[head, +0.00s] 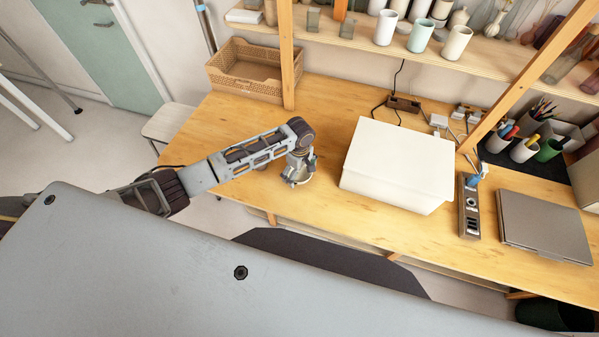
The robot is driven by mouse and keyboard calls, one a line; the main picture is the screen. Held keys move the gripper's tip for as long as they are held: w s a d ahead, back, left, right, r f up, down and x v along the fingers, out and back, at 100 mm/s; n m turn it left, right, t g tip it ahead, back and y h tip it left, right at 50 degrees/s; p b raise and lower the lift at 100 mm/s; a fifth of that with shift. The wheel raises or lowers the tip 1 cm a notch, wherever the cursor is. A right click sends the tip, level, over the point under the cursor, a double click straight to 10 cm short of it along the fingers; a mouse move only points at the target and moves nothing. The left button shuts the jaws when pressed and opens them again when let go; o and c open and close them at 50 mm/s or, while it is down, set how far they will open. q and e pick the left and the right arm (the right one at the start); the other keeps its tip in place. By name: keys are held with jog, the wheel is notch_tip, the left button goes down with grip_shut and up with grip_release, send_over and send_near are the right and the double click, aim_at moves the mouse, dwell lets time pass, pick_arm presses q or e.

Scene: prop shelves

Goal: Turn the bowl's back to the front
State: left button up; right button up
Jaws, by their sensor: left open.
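My left arm reaches in from the left over the wooden table. My left gripper (296,180) points down at the table near its front edge, left of the white box. It is open. A small pale round thing, which may be the bowl (303,183), shows at the gripper's fingertips. The gripper hides most of it, so I cannot tell which way it faces or whether the fingers touch it. My right gripper is not in view.
A large white box (398,160) stands right of the gripper. A power strip (468,208) and a closed grey laptop (543,226) lie further right. A woven basket (245,75) stands at the back left. The table (225,130) behind the arm is clear.

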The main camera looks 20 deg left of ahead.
pick_arm(q)
notch_tip(320, 180, up, 12)
dwell(0.6)
jog(key=shift+f, duration=0.1)
jog(key=shift+f, duration=0.1)
dwell(0.5)
